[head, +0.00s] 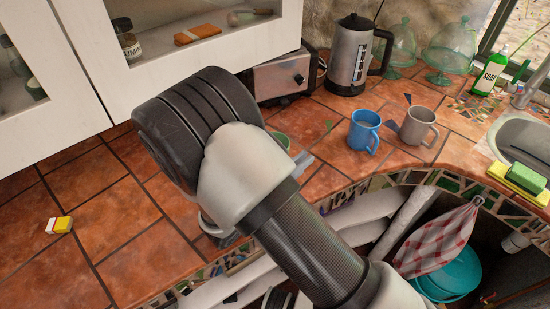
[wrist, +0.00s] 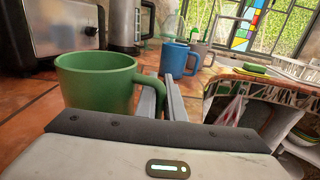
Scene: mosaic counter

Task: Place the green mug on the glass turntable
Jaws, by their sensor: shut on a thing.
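The green mug (wrist: 95,85) is upright and large in the wrist view, with its handle to the right. My gripper (wrist: 158,88) is shut on the mug at its handle side. In the head view only a small part of the green mug (head: 281,139) shows past my arm, and a grey fingertip of my gripper (head: 302,160) shows beside it. Whether the mug touches the counter is hard to tell. I cannot make out the glass turntable for certain in either view; my arm hides part of the counter.
A blue mug (head: 364,131) and a grey mug (head: 418,126) stand right of the green mug. Behind are a toaster (head: 283,77), a kettle (head: 350,60) and a glass dome (head: 450,50). A small yellow box (head: 59,225) lies on the mostly clear left counter.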

